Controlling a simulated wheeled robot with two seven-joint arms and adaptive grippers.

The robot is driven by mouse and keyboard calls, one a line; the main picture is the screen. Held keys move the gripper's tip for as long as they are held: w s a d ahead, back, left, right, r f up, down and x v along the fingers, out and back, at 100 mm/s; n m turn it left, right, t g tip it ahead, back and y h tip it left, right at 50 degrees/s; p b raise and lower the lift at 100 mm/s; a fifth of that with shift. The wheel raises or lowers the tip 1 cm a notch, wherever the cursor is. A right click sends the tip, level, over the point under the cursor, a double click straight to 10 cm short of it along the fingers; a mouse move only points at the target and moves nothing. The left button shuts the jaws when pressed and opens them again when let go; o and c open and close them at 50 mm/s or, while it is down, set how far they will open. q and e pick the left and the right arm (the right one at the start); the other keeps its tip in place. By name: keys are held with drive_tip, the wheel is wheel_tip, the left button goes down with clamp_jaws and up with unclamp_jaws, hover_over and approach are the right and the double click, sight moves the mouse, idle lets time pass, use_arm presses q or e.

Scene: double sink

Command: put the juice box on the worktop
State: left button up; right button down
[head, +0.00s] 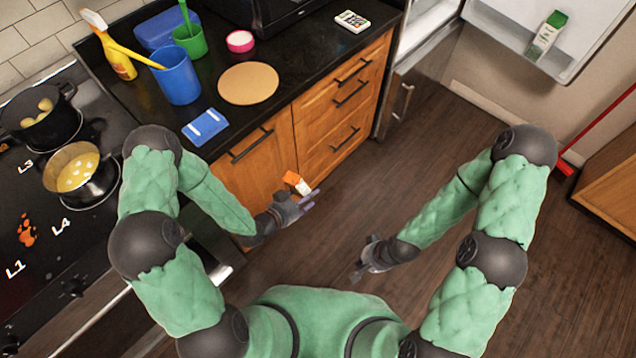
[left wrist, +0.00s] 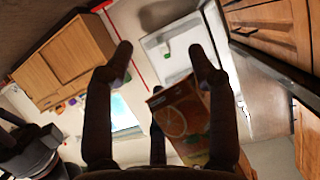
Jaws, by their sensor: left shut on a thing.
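The juice box (head: 297,183), orange and white, is in my left gripper (head: 298,203), in front of the wooden cabinet and lower than the worktop. In the left wrist view the juice box (left wrist: 183,118) shows an orange-slice picture and sits tilted among the fingers of the left gripper (left wrist: 160,62), which partly hide it. The black worktop (head: 308,58) lies behind and above that gripper. My right gripper (head: 362,268) hangs over the floor, apart from everything; its fingers are too small to read.
On the worktop are a round cork mat (head: 248,83), blue cup (head: 177,77), green cup (head: 190,41), spray bottle (head: 118,58), blue sponge-like block (head: 205,127) and pink tub (head: 240,41). Bare worktop lies right of the mat. Pots stand on the hob (head: 30,180) at left. The fridge is open.

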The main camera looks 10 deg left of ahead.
use_arm(q)
drive_tip(key=shift+s+a+p, duration=0.15)
drive_tip(key=shift+s+a, duration=0.65)
drive_tip(key=shift+s, duration=0.3)
drive_tip(key=shift+s+a+p, duration=0.15)
drive_tip(key=shift+s+a, duration=0.65)
drive_tip(key=shift+s, duration=0.3)
drive_tip(key=g+y+p, duration=0.2)
drive_tip(key=g+p, duration=0.1)
drive_tip(key=p, duration=0.2)
drive_tip(key=shift+p, duration=0.4)
drive_tip(key=shift+w, duration=0.1)
drive_tip(key=w+a+r+n+y, duration=0.2)
drive_tip(key=a+r+n+y, duration=0.1)
drive_tip(key=r, duration=0.6)
drive_tip(key=w+a+r+n+t+y, duration=0.1)
drive_tip(key=w+a+r+n+y, duration=0.1)
drive_tip(key=r, duration=0.7)
drive_tip(key=shift+a+n+t+y, duration=0.3)
drive_tip(key=shift+a+n+y, duration=0.15)
drive_tip(key=shift+n, duration=0.75)
